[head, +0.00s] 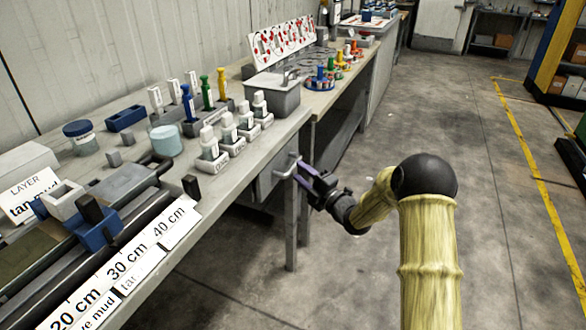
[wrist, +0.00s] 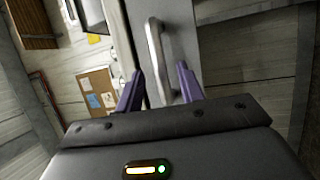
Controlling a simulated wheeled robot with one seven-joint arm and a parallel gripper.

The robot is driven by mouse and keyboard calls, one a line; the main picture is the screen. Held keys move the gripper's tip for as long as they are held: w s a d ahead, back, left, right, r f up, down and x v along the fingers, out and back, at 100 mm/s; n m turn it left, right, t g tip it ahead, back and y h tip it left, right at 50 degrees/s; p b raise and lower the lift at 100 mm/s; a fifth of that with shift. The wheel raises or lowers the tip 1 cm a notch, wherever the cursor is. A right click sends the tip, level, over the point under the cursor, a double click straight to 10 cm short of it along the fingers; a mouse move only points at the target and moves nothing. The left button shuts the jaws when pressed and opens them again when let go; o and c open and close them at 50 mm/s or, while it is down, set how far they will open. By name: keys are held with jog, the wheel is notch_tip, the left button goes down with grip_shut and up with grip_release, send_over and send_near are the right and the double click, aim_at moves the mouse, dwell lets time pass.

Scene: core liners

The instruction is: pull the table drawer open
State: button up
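The table drawer (head: 268,180) is a grey box front under the edge of the grey table (head: 240,152) in the head view. Its metal bar handle (head: 287,167) sticks out from the front. The drawer front (wrist: 183,25) and the handle (wrist: 158,60) also show in the wrist view. My gripper (head: 304,172) is at the handle, with its purple fingers pointing at the drawer. In the wrist view the fingers (wrist: 160,82) are apart, with the handle's lower end between them. I cannot tell whether either finger touches the handle.
Bottles, coloured tubes (head: 206,93) and a grey bin (head: 272,95) stand on the tabletop. A table leg (head: 291,228) stands below the drawer. A long core tray (head: 110,235) runs along the near table edge. The floor (head: 350,285) to the right is clear.

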aim_at(294, 164)
jog(key=x, duration=0.4)
jog(key=shift+w, duration=0.15)
grip_shut()
